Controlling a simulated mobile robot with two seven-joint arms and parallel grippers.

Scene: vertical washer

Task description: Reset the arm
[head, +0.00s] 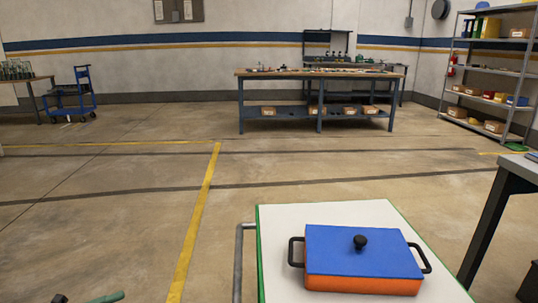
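Neither of my grippers shows clearly in the head view, and no arm of mine can be made out. At the bottom left edge a dark green piece (106,297) and a small dark piece (60,298) are cut off by the frame; I cannot tell what they belong to.
A white-topped surface with a green edge (285,232) stands in front. On it sits an orange box with a blue lid (330,240), black knob and side handles. A grey table (515,170) is at the right. A workbench (320,80) and shelves (490,75) stand farther back. Open floor lies left.

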